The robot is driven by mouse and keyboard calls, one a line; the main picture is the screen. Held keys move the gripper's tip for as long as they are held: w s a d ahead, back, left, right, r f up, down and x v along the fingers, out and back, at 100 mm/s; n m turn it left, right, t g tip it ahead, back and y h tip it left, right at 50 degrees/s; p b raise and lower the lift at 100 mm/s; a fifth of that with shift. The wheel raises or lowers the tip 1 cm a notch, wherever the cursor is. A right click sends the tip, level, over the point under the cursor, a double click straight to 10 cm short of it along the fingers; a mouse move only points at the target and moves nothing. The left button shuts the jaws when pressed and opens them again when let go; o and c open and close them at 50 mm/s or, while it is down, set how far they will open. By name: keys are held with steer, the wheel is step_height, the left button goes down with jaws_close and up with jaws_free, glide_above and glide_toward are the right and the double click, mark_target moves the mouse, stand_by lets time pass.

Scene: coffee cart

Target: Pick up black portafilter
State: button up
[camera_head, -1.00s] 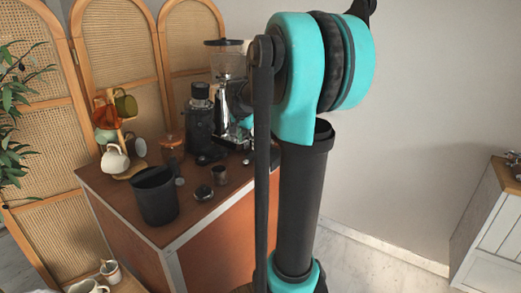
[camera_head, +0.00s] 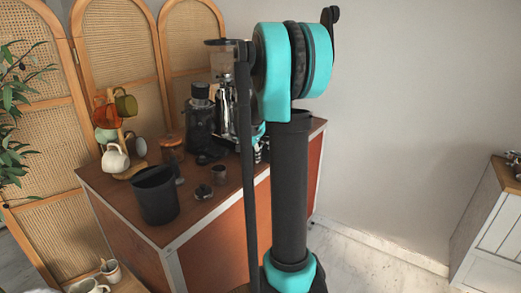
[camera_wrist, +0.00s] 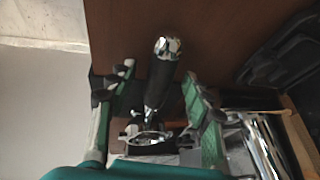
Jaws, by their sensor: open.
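The black portafilter (camera_wrist: 161,84) is in the wrist view, with a black handle, a chrome end cap and a round metal head lower in the picture. My gripper (camera_wrist: 158,82) is open, with one green finger on each side of the handle. The handle shows between the fingers, with visible gaps on both sides. I cannot tell how far the fingertips are above it. In the head view my own arm blocks much of the work area, and I cannot make out the portafilter there.
The brown counter (camera_head: 118,190) holds a dark bin (camera_head: 156,195), a mug rack with cups (camera_head: 115,158), a black grinder (camera_head: 200,115) and small metal items (camera_head: 204,191). In the wrist view, chrome parts (camera_wrist: 268,145) are close beside the right finger, and a black tray-like object (camera_wrist: 285,58) lies at right.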

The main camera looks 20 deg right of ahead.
jaws_close()
steer(key=shift+r, duration=0.1)
stand_by(0.5)
